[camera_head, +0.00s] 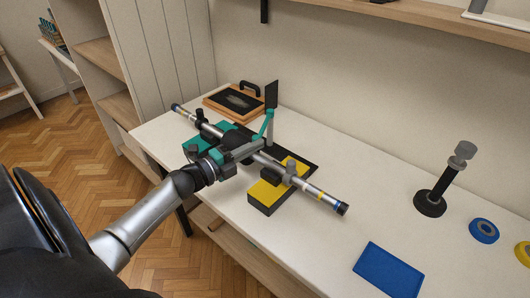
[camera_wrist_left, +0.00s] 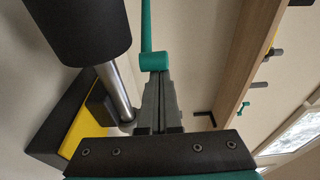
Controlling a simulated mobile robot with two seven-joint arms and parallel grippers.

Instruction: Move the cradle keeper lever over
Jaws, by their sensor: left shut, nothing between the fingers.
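The cradle on the table has a dark base, a yellow block (camera_head: 264,193) and a teal block (camera_head: 198,145). A silver tube (camera_head: 322,195) with dark end caps lies across it; the tube also shows at the left of the left wrist view (camera_wrist_left: 119,88). The teal keeper lever (camera_head: 264,125) stands up beside a grey post, bent at its middle. My left gripper (camera_head: 265,142) is shut and empty, its fingertips at the lever. In the left wrist view the teal lever end (camera_wrist_left: 155,62) is right at the fingertips; I cannot tell whether they touch. My right gripper is not in view.
A wooden tray with a black-handled item (camera_head: 238,101) sits behind the cradle. A black stand (camera_head: 431,203), blue tape roll (camera_head: 484,230) and blue mat (camera_head: 388,271) are to the right. A wall shelf (camera_head: 420,20) runs above. The tabletop between cradle and stand is clear.

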